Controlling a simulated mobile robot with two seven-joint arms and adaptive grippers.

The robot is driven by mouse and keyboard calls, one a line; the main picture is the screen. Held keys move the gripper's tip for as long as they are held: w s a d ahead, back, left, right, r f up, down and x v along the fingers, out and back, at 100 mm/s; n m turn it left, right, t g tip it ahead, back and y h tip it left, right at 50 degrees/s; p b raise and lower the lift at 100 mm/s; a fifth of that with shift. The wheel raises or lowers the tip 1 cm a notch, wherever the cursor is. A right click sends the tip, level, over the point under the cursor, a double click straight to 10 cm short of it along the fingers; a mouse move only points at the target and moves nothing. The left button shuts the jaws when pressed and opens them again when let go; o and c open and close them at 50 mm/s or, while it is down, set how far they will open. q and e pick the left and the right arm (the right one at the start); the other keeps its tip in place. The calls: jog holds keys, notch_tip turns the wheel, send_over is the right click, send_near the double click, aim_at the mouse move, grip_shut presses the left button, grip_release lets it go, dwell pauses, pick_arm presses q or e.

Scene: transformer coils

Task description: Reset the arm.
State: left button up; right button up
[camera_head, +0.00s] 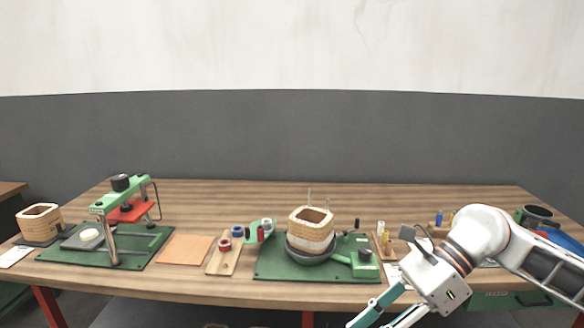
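My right arm comes in from the right over the front right of the table. Its gripper (378,319) points down and left, in front of the table's front edge. Its two teal fingers stand apart with nothing seen between them. The ends of the fingers reach the bottom edge of the view, so the tips are partly cut off. My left arm and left gripper are not in view.
On the wooden table (200,286), a wound coil (312,220) sits in a dark round holder on a green plate (275,268). A green press fixture (120,185) and another coil (40,218) stand left.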

jog(key=s+a+r+m+t+y, duration=0.1)
jog(key=s+a+r+m+y, duration=0.15)
jog(key=a+m+y, duration=0.8)
jog(key=w+d+f+m+t+h+p, duration=0.1)
jog(key=w+d+f+m+t+h, duration=0.3)
jog(key=m+t, duration=0.65)
jog(key=w+d+f+m+t+h, duration=0.35)
jog(key=f+m+t, duration=0.35)
jog(key=m, duration=0.7)
jog(key=s+d+f+m+g+h, duration=0.1)
jog(key=s+d+f+m+h, duration=0.2)
jog(key=f, duration=0.6)
jog(key=s+d+f+m+g+h, duration=0.2)
jog(key=s+f+m, duration=0.4)
jog(key=f, duration=0.3)
jog(key=s+d+f+m+g+h, duration=0.2)
jog(key=s+d+f+m+h, duration=0.3)
jog(key=s+f, duration=0.2)
notch_tip(320, 180, down, 2)
jog(key=shift+d+f+m+p, duration=0.1)
jog(key=shift+d+m+p, duration=0.2)
jog(key=shift+p, duration=0.1)
jog(key=shift+s+g, duration=0.1)
jog(key=shift+g, duration=0.15)
